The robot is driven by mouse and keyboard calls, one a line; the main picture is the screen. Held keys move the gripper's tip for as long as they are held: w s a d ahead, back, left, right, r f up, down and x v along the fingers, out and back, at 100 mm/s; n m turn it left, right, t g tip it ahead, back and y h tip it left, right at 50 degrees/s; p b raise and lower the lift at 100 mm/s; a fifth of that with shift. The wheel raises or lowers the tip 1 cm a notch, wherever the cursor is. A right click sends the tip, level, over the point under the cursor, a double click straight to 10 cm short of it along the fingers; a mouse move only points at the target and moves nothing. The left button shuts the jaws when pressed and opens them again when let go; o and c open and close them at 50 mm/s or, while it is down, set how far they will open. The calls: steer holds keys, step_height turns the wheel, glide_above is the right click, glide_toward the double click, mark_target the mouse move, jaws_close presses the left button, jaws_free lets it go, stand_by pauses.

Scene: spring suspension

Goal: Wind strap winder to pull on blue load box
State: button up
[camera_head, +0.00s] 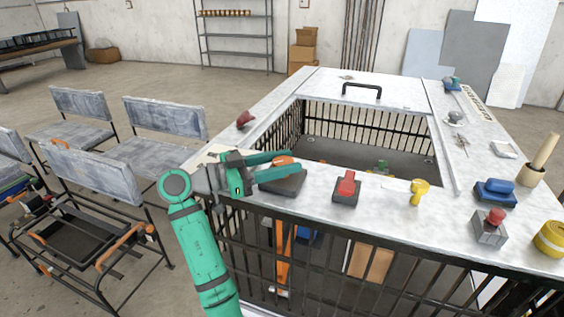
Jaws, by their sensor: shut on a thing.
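My gripper (284,163) reaches over the near left part of the bench top. Its green fingers are closed around an orange knob (283,160) on a dark-based device (285,187), which may be the strap winder. The fingers partly hide the knob and the device. Behind the near bars, below the bench top, a blue thing (309,236) shows in part and may be the blue load box. An orange upright part (283,262) stands beside it. I cannot see a strap joining the device to the blue thing.
A red switch on a dark base (346,187) and a yellow piece (418,191) sit right of my gripper. A red-button box (490,228) and yellow roll (550,238) stand farther right. A barred opening (365,150) lies behind. Chairs (165,117) are at left.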

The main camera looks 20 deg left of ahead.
steer(key=shift+a+r+g, duration=0.1)
steer(key=shift+g, duration=0.2)
steer(key=o, duration=1.1)
steer(key=shift+m, duration=0.3)
steer(key=shift+c, duration=0.2)
steer(key=v, duration=1)
steer(key=shift+s+a+f, duration=0.2)
steer(key=shift+a, duration=0.15)
